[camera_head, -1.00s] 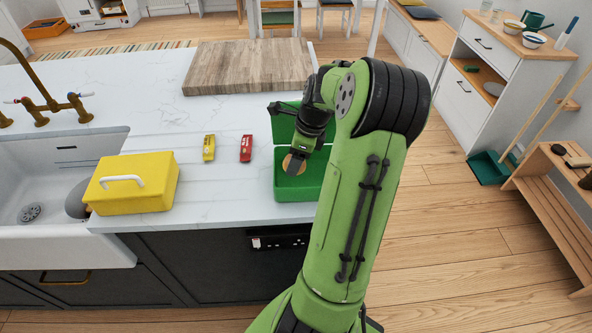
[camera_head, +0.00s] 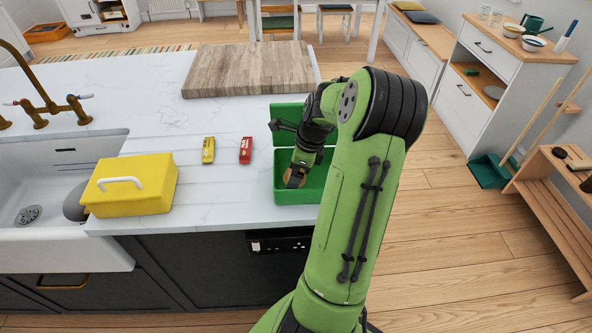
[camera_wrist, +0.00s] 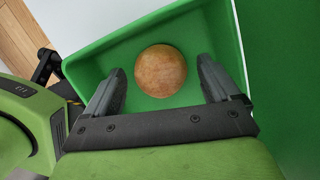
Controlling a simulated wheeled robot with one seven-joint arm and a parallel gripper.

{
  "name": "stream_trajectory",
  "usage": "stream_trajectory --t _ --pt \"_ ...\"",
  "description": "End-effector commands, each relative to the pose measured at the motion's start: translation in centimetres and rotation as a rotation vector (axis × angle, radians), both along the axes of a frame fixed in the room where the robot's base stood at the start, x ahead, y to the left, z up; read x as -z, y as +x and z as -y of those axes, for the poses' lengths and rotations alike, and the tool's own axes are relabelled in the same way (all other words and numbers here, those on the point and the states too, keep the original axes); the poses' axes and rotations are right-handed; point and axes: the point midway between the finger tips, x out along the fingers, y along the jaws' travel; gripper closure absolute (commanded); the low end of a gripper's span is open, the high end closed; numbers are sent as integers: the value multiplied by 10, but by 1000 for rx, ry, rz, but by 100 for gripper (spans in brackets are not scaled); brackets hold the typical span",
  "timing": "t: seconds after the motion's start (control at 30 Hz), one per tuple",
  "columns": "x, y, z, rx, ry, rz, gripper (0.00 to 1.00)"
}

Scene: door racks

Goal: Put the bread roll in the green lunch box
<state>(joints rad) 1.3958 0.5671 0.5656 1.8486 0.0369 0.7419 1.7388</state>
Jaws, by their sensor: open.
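The round brown bread roll (camera_wrist: 161,70) lies inside the green lunch box (camera_wrist: 105,62) in the wrist view, on its floor as far as I can see. My gripper (camera_wrist: 163,82) is open, with one finger on each side of the roll and a visible gap to both. In the head view the green lunch box (camera_head: 309,194) stands on the counter with its lid (camera_head: 284,113) up. My gripper (camera_head: 292,181) reaches down into it, and the roll is mostly hidden there by the gripper.
A closed yellow box with a white handle (camera_head: 131,185) stands by the sink (camera_head: 40,195). A small yellow item (camera_head: 208,150) and a small red item (camera_head: 246,150) lie left of the lunch box. A wooden board (camera_head: 248,70) lies behind it. Counter between them is clear.

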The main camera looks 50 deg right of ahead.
Motion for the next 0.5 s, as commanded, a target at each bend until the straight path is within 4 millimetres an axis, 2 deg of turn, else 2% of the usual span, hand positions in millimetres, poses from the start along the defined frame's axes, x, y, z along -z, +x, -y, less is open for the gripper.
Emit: stream_trajectory --t 0.17,0.4,0.5 --pt "-28 -5 4 4 -6 2 11" --pt "-91 -21 12 4 -6 2 11" --pt "-108 -26 14 3 -3 1 11"
